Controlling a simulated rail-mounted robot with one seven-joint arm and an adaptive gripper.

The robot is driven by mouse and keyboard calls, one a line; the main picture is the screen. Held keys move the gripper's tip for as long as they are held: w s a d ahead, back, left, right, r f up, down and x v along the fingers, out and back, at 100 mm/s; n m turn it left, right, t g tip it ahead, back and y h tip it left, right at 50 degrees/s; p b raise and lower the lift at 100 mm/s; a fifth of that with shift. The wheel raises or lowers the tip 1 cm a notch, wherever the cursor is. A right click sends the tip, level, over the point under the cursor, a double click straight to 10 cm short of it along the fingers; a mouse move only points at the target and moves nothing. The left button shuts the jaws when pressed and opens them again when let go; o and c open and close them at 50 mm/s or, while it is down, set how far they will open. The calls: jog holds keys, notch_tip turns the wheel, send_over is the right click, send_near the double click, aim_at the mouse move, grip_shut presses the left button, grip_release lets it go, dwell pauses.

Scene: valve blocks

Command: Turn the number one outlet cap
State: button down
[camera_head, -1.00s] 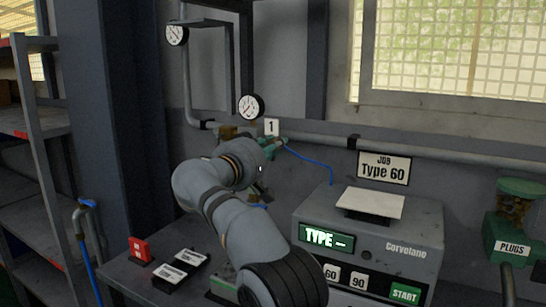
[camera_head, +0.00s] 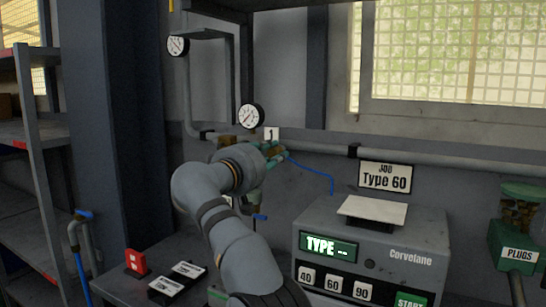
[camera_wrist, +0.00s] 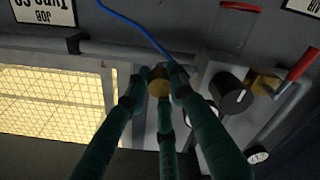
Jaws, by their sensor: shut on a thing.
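In the wrist view, the brass outlet cap (camera_wrist: 159,88) sits between the green fingers of my gripper (camera_wrist: 158,80), which are closed around it. A blue hose runs from just beyond the cap. In the head view, my gripper (camera_head: 272,150) is at the wall pipework, just below the white number 1 sign (camera_head: 271,133). My wrist hides most of the fitting there, and any mark on the cap cannot be read.
A dark round knob (camera_wrist: 230,92) and a red handle (camera_wrist: 300,65) are close beside the fingers. A pressure gauge (camera_head: 249,116) stands above my wrist. The Corvelane test box (camera_head: 415,237) is at the right, under the Job Type 60 sign (camera_head: 385,176).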

jog(key=shift+d+f, duration=0.1)
jog(key=shift+f, duration=0.15)
jog(key=c, duration=1.5)
grip_release()
jog(key=shift+r, duration=0.1)
jog(key=v, duration=1.2)
